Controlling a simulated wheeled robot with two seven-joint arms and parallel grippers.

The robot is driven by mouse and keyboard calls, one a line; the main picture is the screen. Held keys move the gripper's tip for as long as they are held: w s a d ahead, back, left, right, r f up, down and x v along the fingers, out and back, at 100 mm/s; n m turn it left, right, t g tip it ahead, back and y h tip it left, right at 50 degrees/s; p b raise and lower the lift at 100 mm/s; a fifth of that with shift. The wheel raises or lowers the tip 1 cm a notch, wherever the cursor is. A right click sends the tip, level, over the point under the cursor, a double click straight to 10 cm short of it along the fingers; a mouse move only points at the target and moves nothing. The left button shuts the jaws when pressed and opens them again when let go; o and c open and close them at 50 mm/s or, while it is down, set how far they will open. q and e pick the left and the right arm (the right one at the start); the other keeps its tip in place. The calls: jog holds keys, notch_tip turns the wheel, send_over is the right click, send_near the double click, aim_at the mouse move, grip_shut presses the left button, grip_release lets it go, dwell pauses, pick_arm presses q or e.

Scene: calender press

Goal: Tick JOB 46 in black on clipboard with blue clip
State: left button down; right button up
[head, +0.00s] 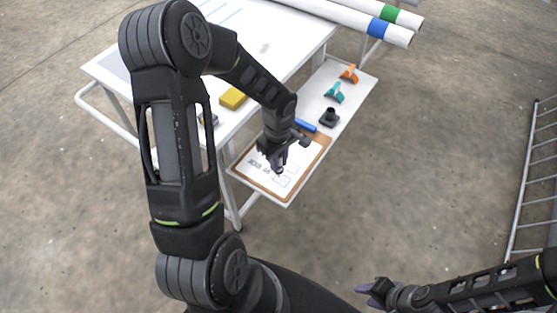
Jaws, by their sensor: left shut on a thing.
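The clipboard (318,155) lies on a low white shelf, with its blue clip (305,125) at the far edge. A white sheet (264,177) with small printed marks and boxes is on it; the text is too small to read. My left gripper (280,168) is over the sheet, pointing down, shut on a dark thing that looks like a black marker. The gripper hides most of it and part of the sheet. I cannot tell whether its tip touches the paper. My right gripper (372,291) is low at the right, far from the clipboard; its finger gap is unclear.
On the shelf beyond the clipboard stand a black holder (329,118), a teal item (335,93) and an orange item (350,73). A yellow block (233,98) lies on the white table (285,45). White rolls with blue and green bands (377,27) are behind. A rail (525,180) stands right.

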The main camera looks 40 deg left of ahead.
pick_arm(q)
jog(key=shift+f+b, duration=0.4)
dwell(1.2)
jog(key=shift+s+d+b, duration=0.2)
jog(key=shift+b, duration=0.25)
jog(key=shift+s+d, duration=0.2)
jog(key=shift+s, duration=0.05)
dwell(0.4)
jog(key=shift+b, duration=0.4)
dwell(1.0)
jog(key=shift+w+d, duration=0.15)
jog(key=shift+w, duration=0.05)
jog(key=shift+w+d+b, duration=0.2)
jog(key=shift+d+b, duration=0.05)
jog(key=shift+b, duration=0.05)
dwell(0.3)
